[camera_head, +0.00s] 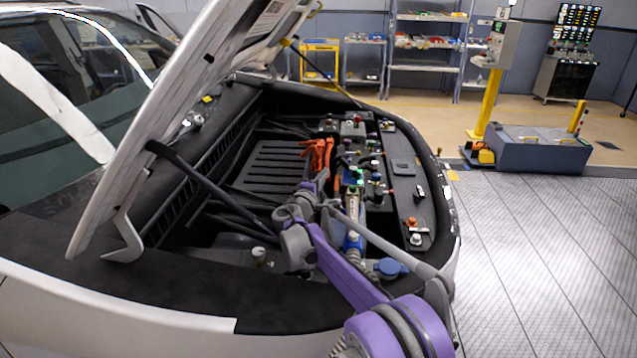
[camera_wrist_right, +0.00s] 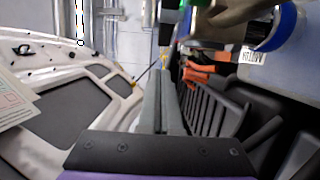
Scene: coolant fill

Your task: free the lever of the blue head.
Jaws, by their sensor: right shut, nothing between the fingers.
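A pale, upright fill head with a blue band (camera_head: 352,242) stands in the engine bay beside my right arm. In the right wrist view a blue ring (camera_wrist_right: 280,28) shows close by at the upper right, with a small printed label next to it. I cannot make out the lever clearly in either view. My right gripper (camera_head: 321,178) is left of the head, its fingers pointing deeper into the bay. In the right wrist view its grey fingers (camera_wrist_right: 164,75) are together and empty, apart from the blue ring. My left gripper is not in view.
The raised hood (camera_head: 190,110) and its dark strut (camera_head: 205,185) are left of my right arm. Orange cables (camera_head: 318,153) lie beyond the gripper. A blue cap (camera_head: 390,268) sits near the bay's front edge. Several small capped fittings crowd the right side.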

